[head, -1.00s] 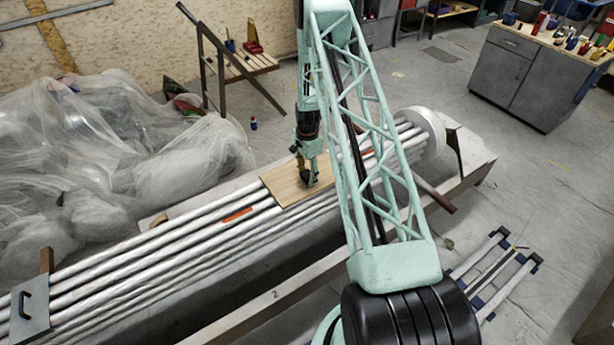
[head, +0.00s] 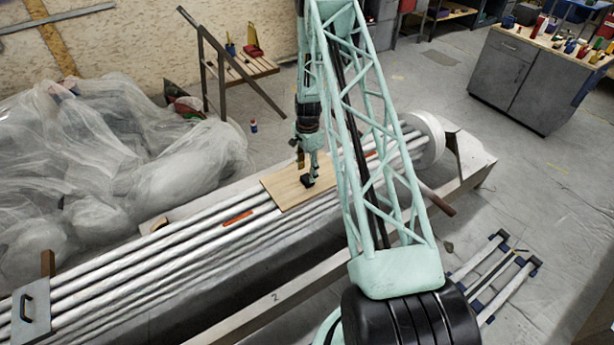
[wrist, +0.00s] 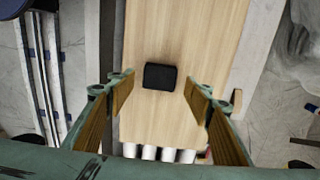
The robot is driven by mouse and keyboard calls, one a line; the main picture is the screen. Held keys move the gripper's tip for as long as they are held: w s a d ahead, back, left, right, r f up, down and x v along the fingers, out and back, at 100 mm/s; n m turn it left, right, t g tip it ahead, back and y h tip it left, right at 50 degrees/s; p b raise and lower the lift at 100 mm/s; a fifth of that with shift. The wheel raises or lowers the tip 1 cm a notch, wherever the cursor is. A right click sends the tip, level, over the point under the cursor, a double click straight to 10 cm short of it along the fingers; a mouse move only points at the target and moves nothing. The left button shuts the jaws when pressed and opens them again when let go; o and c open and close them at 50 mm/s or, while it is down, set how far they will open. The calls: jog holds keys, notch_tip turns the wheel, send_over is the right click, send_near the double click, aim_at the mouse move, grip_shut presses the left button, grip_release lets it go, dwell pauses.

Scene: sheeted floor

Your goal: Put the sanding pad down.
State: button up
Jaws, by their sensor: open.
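The sanding pad (wrist: 160,76) is a small dark block. It lies on a light wooden board (wrist: 150,25) in the wrist view, between and beyond my gripper's fingertips. In the head view the pad (head: 307,181) is a small dark spot on the board (head: 283,191), just below my gripper (head: 305,160). My gripper is open in the wrist view (wrist: 158,82), its two wood-faced fingers spread apart on either side of the pad. Both fingers look clear of the pad.
The board rests across several long silvery pipes (head: 178,236) with orange marks. Plastic sheeting (head: 110,170) is heaped at the left. A grey cabinet (head: 520,75) stands at the back right. A blue-cornered frame (head: 490,275) lies on the floor at the right.

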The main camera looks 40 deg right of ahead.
notch_tip(320, 180, up, 7)
jog(key=shift+r+p, duration=0.15)
jog(key=shift+p, duration=0.2)
dwell(0.7)
notch_tip(320, 180, up, 24)
jog(key=n+t, duration=0.1)
jog(key=n, duration=0.4)
send_over(306, 178)
jog(key=a, duration=1.1)
jog(key=s+a+r+n+t, duration=0.15)
jog(key=s+a+r, duration=0.25)
jog(key=a+r, duration=0.45)
jog(key=s+a+r+n+g, duration=0.1)
jog(key=s+a+r+n, duration=0.3)
jog(key=r, duration=0.8)
jog(key=s+a+r+n+t, duration=0.2)
jog(key=s+a+r+n, duration=0.2)
jog(key=s+a+r, duration=0.95)
jog(key=s+a+n, duration=0.2)
jog(key=s, duration=0.9)
jog(key=s+a+n, duration=0.3)
jog(key=s, duration=0.8)
jog(key=shift+a+r+t, duration=0.2)
jog(key=shift+a+t, duration=0.1)
jog(key=shift+t, duration=0.05)
